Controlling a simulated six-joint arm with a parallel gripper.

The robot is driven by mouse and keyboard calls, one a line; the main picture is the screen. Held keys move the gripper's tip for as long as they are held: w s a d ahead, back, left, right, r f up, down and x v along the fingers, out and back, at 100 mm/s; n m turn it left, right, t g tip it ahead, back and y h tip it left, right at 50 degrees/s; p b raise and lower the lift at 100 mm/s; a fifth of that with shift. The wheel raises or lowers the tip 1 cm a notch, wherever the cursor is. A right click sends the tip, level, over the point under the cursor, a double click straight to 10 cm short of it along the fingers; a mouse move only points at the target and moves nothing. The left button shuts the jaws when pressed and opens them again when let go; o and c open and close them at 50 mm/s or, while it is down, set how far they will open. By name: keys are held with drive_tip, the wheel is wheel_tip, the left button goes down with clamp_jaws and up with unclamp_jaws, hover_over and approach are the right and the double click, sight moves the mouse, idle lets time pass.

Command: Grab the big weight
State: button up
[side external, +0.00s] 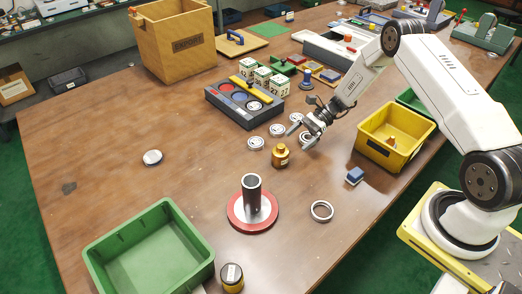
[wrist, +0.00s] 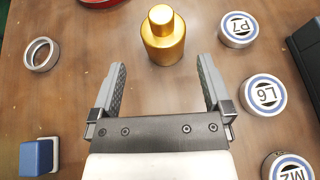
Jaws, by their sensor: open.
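The big weight is a brass-gold cylinder with a narrower knob on top. It stands upright on the table in the side external view (side external: 281,156) and shows at the top middle of the wrist view (wrist: 163,40). My gripper (side external: 301,138) is just right of and behind it in the side external view. In the wrist view my gripper (wrist: 161,72) has its fingers spread wide and empty. The weight lies just ahead of the fingertips, roughly centred between their lines, and no contact shows.
White labelled discs (wrist: 264,94) lie to the right in the wrist view. A loose ring (side external: 321,211), a blue block (side external: 354,176) and a red round base with a dark post (side external: 252,208) stand nearby. A yellow bin (side external: 368,150) is to the right.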

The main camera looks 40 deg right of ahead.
sight(280, 152)
drive_tip(key=shift+w+d+f+m+t+y, duration=0.2)
drive_tip(key=shift+d+f+m+t+y, duration=0.05)
drive_tip(key=shift+d+m+t+y, duration=0.05)
drive_tip(key=shift+x, duration=1.35)
drive_tip(key=shift+x, duration=2.6)
drive_tip(key=shift+s+a+r, duration=0.1)
drive_tip(key=shift+s+r, duration=0.05)
drive_tip(key=shift+r, duration=0.05)
clamp_jaws()
drive_tip(key=shift+r, duration=0.1)
